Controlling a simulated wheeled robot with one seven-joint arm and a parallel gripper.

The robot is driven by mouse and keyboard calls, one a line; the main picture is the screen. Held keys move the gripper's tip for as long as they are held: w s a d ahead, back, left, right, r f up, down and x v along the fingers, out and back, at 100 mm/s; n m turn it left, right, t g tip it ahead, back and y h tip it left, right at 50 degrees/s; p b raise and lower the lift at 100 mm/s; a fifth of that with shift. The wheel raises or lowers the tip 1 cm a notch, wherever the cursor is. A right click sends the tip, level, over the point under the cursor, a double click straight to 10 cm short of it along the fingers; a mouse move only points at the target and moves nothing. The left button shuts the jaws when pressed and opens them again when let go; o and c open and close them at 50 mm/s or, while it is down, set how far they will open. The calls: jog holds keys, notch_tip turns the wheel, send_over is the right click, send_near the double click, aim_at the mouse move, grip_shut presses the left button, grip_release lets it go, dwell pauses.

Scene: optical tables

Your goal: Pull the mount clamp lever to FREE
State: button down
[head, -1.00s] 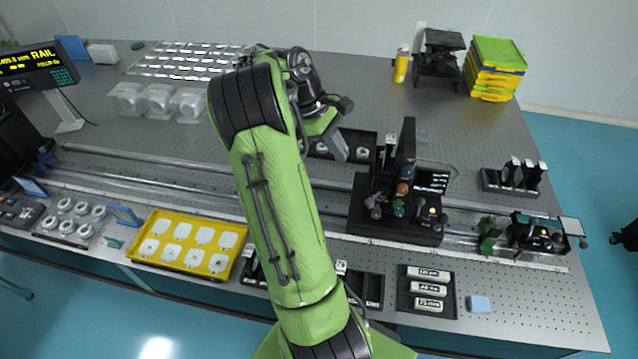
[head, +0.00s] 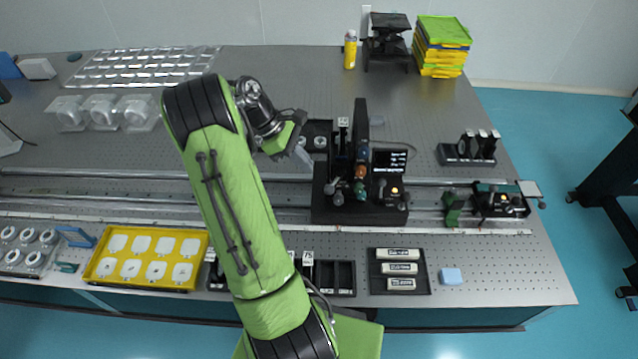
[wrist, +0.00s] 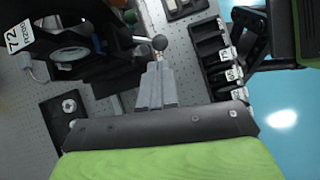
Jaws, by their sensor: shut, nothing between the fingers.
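A black mount (head: 360,207) stands on the rail right of my gripper in the head view, with several small knobs low on its front. In the wrist view a short rod with a round dark ball end (wrist: 159,43) sticks out from the mount; it looks like the clamp lever, but no FREE mark is readable. My gripper (wrist: 154,68) is shut and empty, its grey fingertips just short of the ball in the picture; I cannot tell whether they touch. In the head view my gripper (head: 304,156) is left of the mount, above the table.
A rail (head: 120,182) runs along the table (head: 250,68). A yellow tray (head: 104,267) and a black box with labelled pieces (head: 378,283) lie along the front edge. A green-black stage (head: 500,204) stands on the rail at right. A small display (head: 390,159) is beside the mount.

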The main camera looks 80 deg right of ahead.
aim_at(333, 185)
jog(key=b+x, duration=0.1)
jog(key=x, duration=0.5)
jog(key=shift+s+f, duration=0.2)
jog(key=shift+f, duration=0.15)
